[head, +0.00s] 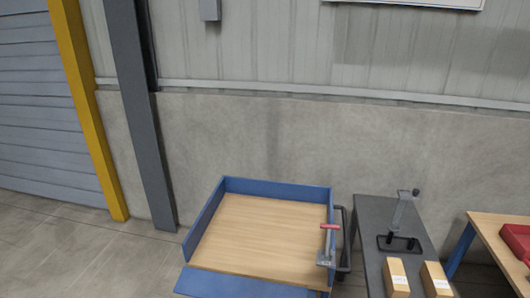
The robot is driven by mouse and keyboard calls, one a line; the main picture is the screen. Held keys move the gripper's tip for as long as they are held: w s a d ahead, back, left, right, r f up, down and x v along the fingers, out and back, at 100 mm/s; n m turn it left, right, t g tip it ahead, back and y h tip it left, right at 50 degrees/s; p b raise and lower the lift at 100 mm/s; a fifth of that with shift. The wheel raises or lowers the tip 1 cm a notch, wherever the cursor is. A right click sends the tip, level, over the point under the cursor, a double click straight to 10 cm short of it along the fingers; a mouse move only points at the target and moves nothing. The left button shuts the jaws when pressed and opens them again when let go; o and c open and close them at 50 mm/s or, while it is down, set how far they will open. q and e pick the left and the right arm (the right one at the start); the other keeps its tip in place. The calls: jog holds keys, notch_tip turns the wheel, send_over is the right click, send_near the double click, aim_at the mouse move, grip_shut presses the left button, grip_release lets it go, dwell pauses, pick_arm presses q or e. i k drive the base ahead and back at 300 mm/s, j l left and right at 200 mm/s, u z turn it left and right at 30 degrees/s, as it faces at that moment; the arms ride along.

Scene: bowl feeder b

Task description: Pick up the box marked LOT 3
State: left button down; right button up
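Two small cardboard-brown boxes with white labels stand side by side near the front of the dark grey table (372,215). The left box (390,270) has faint print on its label, too small to read for certain. The right box (433,270) also has a white label that I cannot read. I cannot tell which box, if either, is marked LOT 3. The lower ends of both boxes are near the bottom edge of the view. Neither of my grippers is in view.
A blue-sided cart (258,183) with a bare wooden deck is left of the table, with a red-handled tool (328,245) at its right side. A metal device (403,212) stands behind the boxes. A wooden table (485,222) with a red bin (517,240) is at right.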

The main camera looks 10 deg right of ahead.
aim_at(396, 284)
jog(key=l+z, duration=0.1)
jog(key=l, duration=1.8)
